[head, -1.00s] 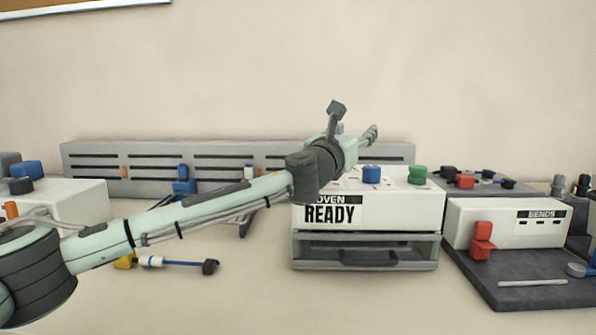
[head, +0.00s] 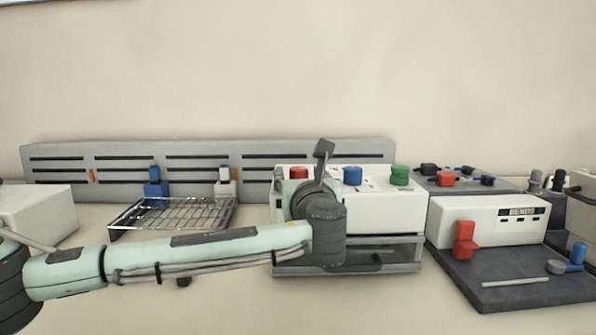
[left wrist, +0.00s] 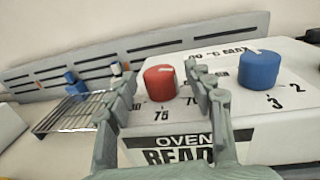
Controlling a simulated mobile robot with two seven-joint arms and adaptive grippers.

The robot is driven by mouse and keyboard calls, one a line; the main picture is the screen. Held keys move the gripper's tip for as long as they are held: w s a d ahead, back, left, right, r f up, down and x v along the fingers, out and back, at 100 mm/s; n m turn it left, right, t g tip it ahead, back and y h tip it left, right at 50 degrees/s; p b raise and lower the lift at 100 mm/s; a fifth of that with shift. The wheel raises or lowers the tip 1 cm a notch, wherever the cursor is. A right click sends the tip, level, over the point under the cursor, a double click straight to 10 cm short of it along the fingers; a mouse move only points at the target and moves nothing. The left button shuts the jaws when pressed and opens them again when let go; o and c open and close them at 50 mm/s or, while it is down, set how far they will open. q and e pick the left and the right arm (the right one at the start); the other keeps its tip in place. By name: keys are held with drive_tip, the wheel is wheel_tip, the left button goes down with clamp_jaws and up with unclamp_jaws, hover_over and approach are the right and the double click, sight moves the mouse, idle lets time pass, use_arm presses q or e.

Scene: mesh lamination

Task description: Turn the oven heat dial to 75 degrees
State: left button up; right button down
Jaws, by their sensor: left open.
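The oven (head: 385,205) is a white box with a red dial (head: 299,172), a blue dial (head: 352,175) and a green dial (head: 400,175) on top. In the left wrist view the red dial (left wrist: 159,84) has "75" printed just in front of it, with other numbers to its sides; the blue dial (left wrist: 259,70) has 2 and 3 beside it. My left gripper (left wrist: 158,74) is open, one finger on each side of the red dial. I cannot tell whether either finger touches it. In the head view my wrist hides most of this gripper. My right gripper is out of view.
A wire rack (head: 175,215) stands left of the oven, before a long grey slotted panel (head: 100,160). Right of the oven is a white "BENDS" unit (head: 495,222) on a dark base with a red block (head: 464,238).

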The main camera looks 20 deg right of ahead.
use_arm(q)
drive_tip(key=shift+w+d, duration=0.15)
drive_tip(key=shift+w, duration=0.65)
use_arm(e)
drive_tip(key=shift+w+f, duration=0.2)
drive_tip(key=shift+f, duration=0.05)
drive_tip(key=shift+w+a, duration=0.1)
use_arm(q)
drive_tip(key=shift+c, duration=0.9)
drive_tip(key=c, duration=1)
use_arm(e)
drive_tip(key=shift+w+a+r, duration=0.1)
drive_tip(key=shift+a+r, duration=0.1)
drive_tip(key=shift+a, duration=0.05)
use_arm(q)
drive_tip(key=shift+h, duration=0.3)
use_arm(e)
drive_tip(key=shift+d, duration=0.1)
